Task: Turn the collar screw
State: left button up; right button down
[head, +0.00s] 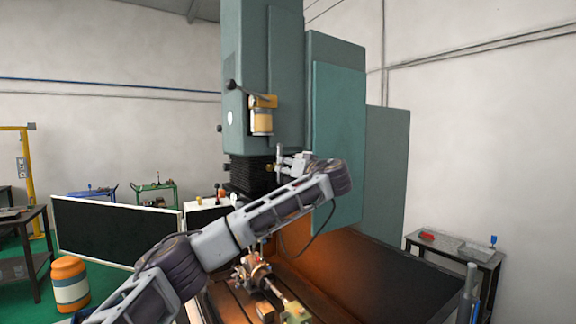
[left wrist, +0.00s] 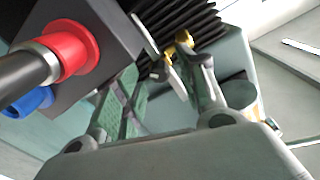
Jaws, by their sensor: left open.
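The indexing chuck (head: 252,272) sits low on the milling machine's table, below my left forearm. The collar screw is too small to make out. My left gripper (head: 284,162) is raised high above the chuck, in front of the machine's dark bellows, well apart from the chuck.
The green machine column (head: 338,130) rises behind my left gripper. Red (left wrist: 75,48) and blue (left wrist: 35,100) fittings show close to it in the left wrist view. A side table (head: 452,250) stands at right, and an orange-white drum (head: 70,284) at left.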

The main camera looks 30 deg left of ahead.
pick_arm(q)
jog(key=shift+w+a, duration=0.15)
jog(key=shift+a, duration=0.05)
grip_shut()
dwell(0.3)
